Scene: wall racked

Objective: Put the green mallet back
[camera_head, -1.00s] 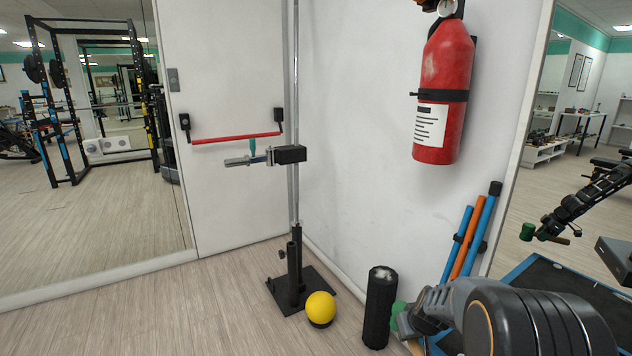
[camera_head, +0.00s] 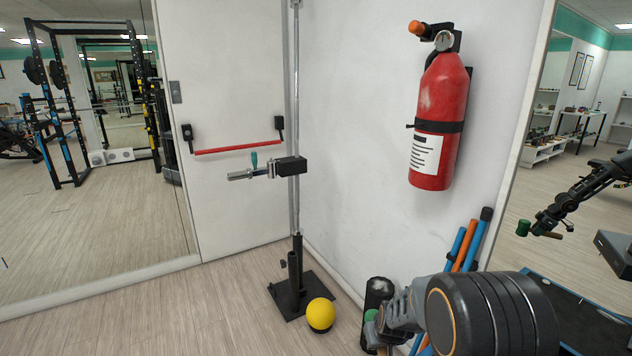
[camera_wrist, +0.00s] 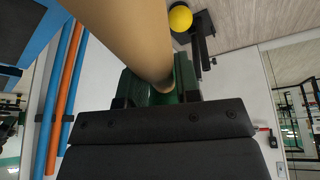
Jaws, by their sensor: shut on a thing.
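The green mallet is in my gripper. My gripper (camera_head: 379,331) is shut on the mallet, low beside the wall; the jaws show closely in the wrist view (camera_wrist: 158,98). Part of the grip is hidden by the handle and the jaw body.
A metal pole stand (camera_head: 297,190) carries a side clamp (camera_head: 290,167) with a teal handle. A yellow ball (camera_head: 321,314) lies by its base. A red extinguisher (camera_head: 440,120) hangs above.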

